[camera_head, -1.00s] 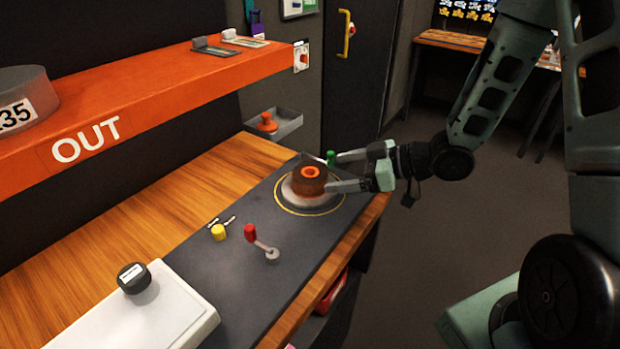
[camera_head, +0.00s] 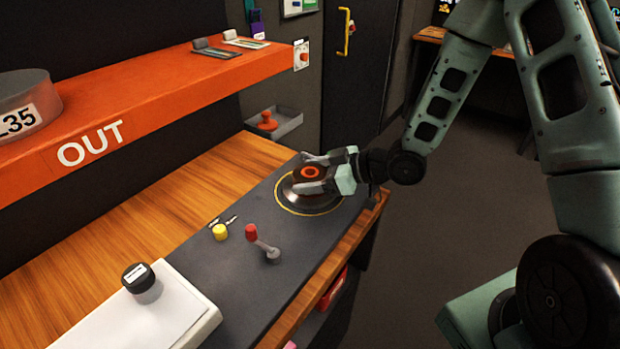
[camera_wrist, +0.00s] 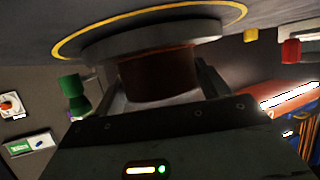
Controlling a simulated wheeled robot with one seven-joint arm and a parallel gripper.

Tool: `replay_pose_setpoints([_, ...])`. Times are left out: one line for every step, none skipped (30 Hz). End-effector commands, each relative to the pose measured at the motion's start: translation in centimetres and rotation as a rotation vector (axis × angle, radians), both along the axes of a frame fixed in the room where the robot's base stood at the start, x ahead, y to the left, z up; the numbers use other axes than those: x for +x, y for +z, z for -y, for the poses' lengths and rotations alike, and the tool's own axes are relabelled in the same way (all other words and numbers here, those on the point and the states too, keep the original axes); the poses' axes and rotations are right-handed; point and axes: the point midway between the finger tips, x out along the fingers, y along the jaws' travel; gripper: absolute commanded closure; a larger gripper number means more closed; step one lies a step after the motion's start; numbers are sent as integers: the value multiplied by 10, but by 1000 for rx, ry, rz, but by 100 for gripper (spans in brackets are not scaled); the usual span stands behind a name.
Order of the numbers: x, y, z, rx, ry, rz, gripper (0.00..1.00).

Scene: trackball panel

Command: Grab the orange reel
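The orange reel (camera_head: 311,172) is a brown-orange cylinder with a bright orange ring on top. It stands upright on a round grey base inside a yellow circle on the dark panel (camera_head: 222,277). My gripper (camera_head: 311,174) reaches in from the right, with one finger on the reel's far side and one on its near side. In the wrist view, the reel's dark red-brown side (camera_wrist: 158,75) lies between the two fingers. The fingers look spread about as wide as before; any contact with the reel is hard to see.
A red-knobbed lever (camera_head: 252,233) and a yellow knob (camera_head: 221,232) stand on the panel to the left. An orange shelf (camera_head: 150,95) overhangs the back. A small grey tray (camera_head: 286,122) is behind.

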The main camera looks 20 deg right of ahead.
Motion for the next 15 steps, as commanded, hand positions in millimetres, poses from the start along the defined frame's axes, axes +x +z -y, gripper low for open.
replay_pose_setpoints([0, 0, 0, 0, 0, 0, 45])
replay_pose_setpoints([0, 0, 0, 0, 0, 0, 50])
replay_pose_setpoints([0, 0, 0, 0, 0, 0, 50])
replay_pose_setpoints([0, 0, 0, 0, 0, 0, 50])
replay_pose_setpoints([0, 0, 0, 0, 0, 0, 50])
replay_pose_setpoints([0, 0, 0, 0, 0, 0, 50])
replay_pose_setpoints([0, 0, 0, 0, 0, 0, 50])
replay_pose_setpoints([0, 0, 0, 0, 0, 0, 50])
replay_pose_setpoints([0, 0, 0, 0, 0, 0, 50])
replay_pose_setpoints([0, 1, 0, 0, 0, 0, 50])
replay_pose_setpoints([0, 1, 0, 0, 0, 0, 50])
replay_pose_setpoints([0, 2, 0, 0, 0, 1, 50])
replay_pose_setpoints([0, 3, 0, 0, 0, 1, 50])
replay_pose_setpoints([0, 5, 0, 0, 1, 2, 50])
replay_pose_setpoints([0, 8, 0, 0, 1, 3, 50])
